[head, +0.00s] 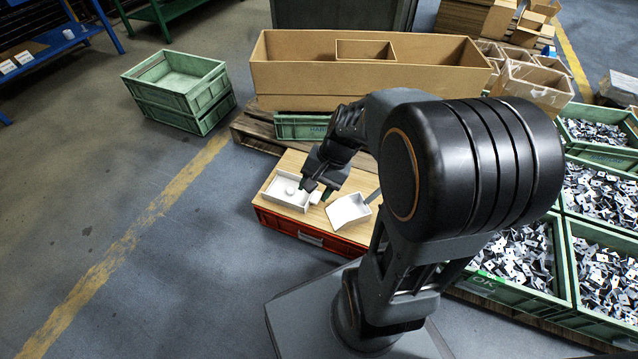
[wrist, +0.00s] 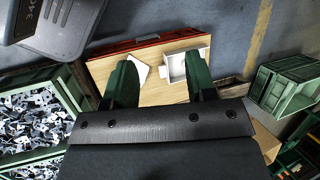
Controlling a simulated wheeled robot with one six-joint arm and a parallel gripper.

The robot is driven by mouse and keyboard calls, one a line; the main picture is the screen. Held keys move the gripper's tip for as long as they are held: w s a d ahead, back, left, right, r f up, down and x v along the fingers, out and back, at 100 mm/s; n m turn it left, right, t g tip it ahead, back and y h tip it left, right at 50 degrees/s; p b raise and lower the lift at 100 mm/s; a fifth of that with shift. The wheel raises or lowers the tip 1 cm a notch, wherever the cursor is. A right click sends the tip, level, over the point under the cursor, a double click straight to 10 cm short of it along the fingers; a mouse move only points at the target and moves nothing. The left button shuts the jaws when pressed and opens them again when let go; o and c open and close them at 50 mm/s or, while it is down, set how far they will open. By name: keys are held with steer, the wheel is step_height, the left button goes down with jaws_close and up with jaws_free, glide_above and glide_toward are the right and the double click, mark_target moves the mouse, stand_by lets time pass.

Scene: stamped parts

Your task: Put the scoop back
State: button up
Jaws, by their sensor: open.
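A white, open-topped tray (head: 276,198) lies on the wooden top of a red chest, with a small rounded white thing inside it. A white, open-faced piece that looks like the scoop (head: 347,211) lies to its right on the same top. My gripper (head: 318,188) is above the chest, near the tray's right end, open and empty. In the wrist view my gripper (wrist: 161,72) spreads its green fingers, with the tray (wrist: 176,67) by the right finger and the scoop (wrist: 142,72) partly hidden behind the left one. A small white block shows below the fingers in the head view.
The red chest (head: 310,238) stands before a pallet carrying a long cardboard box (head: 300,85). Green crates of stamped parts (head: 599,257) are at the right. Stacked green crates (head: 180,97) stand at back left. The floor at left is clear.

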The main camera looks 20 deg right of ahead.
steer(key=s+r+n+t+h, duration=0.2)
steer(key=s+r+n+h, duration=0.1)
steer(key=n, duration=0.5)
steer(key=shift+s+a+r+t+h, duration=0.35)
steer(key=shift+r+h, duration=0.55)
steer(key=shift+r, duration=0.45)
